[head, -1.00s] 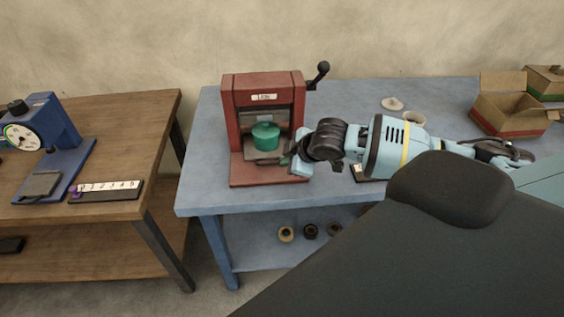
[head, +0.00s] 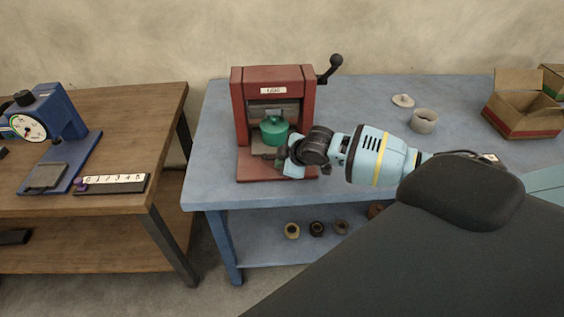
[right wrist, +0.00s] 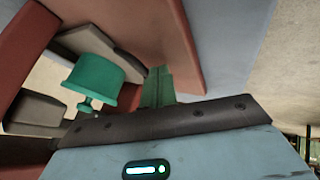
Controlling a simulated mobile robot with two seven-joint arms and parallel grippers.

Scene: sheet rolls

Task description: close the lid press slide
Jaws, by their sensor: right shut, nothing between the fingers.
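The red lid press (head: 244,105) stands upright on the blue table, with a label on its top beam and a black lever at its right. A green lidded piece (head: 274,128) sits in its opening on the dark slide (head: 262,151); the piece also shows in the right wrist view (right wrist: 95,75). My right gripper (head: 281,161) is shut and empty, at the front right of the slide, close below the green piece. Its greenish fingers show in the right wrist view (right wrist: 158,88). I cannot tell whether they touch the slide. My left gripper is out of view.
On the blue table (head: 212,170), a pale cup (head: 424,121), a small pale lid (head: 403,100) and an open cardboard box (head: 522,113) stand to the right. Several rings (head: 317,228) lie on the lower shelf. A wooden table (head: 140,120) with a blue gauge (head: 50,125) is at left.

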